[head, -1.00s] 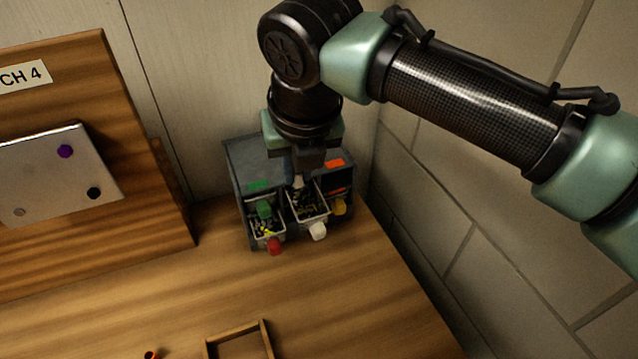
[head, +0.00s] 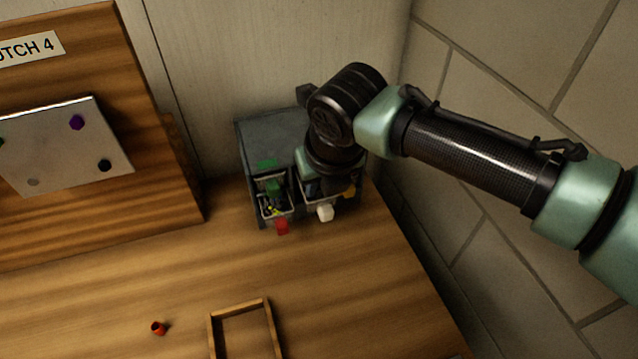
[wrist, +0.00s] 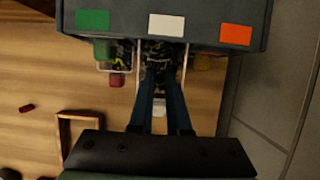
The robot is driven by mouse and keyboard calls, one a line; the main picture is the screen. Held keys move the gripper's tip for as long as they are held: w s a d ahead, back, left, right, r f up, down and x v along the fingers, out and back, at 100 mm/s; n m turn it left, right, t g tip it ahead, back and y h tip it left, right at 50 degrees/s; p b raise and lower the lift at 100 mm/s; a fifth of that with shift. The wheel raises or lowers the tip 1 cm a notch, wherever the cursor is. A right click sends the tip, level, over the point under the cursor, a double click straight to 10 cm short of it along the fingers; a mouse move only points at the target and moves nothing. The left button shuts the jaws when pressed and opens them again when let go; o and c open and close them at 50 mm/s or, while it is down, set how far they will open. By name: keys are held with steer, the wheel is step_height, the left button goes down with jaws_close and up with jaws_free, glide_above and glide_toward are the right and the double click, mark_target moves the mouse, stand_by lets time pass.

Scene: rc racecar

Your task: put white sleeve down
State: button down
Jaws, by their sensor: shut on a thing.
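My gripper (wrist: 160,82) points down into the open middle drawer of a grey drawer cabinet (head: 268,138). This drawer has a white label (wrist: 166,25) above it and a white knob (head: 325,213) in front. In the wrist view my two blue fingers reach between the drawer's pale side walls (wrist: 185,65), over dark small parts. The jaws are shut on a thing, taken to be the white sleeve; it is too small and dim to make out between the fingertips. In the head view my wrist covers most of the drawer.
An open drawer with a red knob (head: 282,226) is at the left, under a green label (wrist: 92,19). An orange label (wrist: 236,34) marks the right side. A wooden frame (head: 212,332) and a small red sleeve (head: 158,328) lie on the table. A tiled wall stands close at right.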

steer(key=c, duration=1.2)
jaws_free()
steer(key=shift+f, duration=0.1)
steer(key=shift+o, duration=0.2)
steer(key=v, duration=1.2)
